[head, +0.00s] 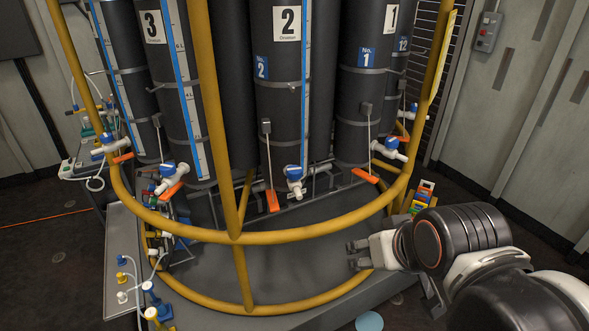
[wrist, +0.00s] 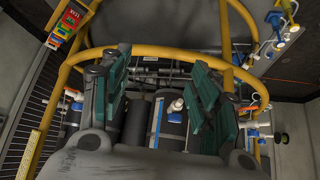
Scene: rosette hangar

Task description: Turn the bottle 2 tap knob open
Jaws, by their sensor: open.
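Bottle 2 (head: 280,90) is a dark cylinder with a white "2" label, in the middle of the rosette in the head view. Its tap (head: 295,187) is at its lower end, with a blue knob (head: 292,171) on a white body. A white and blue tap (wrist: 177,105) also shows between my fingers in the upturned wrist view, on a dark bottle; I cannot tell its number. My gripper (head: 354,256) is open and empty, to the right of and lower than the tap, apart from it. In the wrist view my gripper (wrist: 160,82) has its green-padded fingers spread wide.
A yellow rail (head: 290,234) curves in front of the bottles, with an upright post (head: 212,100) left of bottle 2. Neighbouring taps (head: 170,176) and (head: 389,148) stand to either side. Orange tags (head: 272,201) hang near the taps. A grey platform (head: 200,262) lies below.

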